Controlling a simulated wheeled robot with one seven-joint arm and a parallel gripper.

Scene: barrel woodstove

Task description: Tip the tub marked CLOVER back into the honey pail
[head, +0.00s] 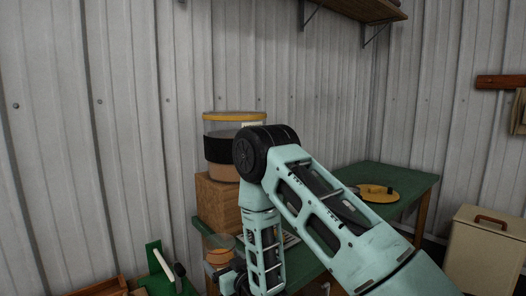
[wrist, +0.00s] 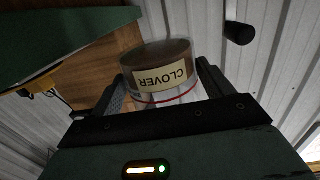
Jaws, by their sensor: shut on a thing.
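The tub marked CLOVER (wrist: 158,68) is between the two fingers of my gripper (wrist: 160,90) in the wrist view, which is shut on it. Its pale label faces the camera, its contents are brown, and a red line runs round its clear part. In the head view a small tub with amber contents (head: 219,256) shows low beside my arm, contents at the bottom, seemingly upright. A large round pail (head: 222,148) with a yellow rim and a black band, likely the honey pail, stands above and behind it. My arm covers the pail's right side.
The pail stands on a wooden box (head: 215,200). A green table (head: 400,178) holds a yellow disc (head: 376,194) with dark items on it. A green stand (head: 157,262) is at lower left, a cream box (head: 485,250) at right. A corrugated wall is close behind.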

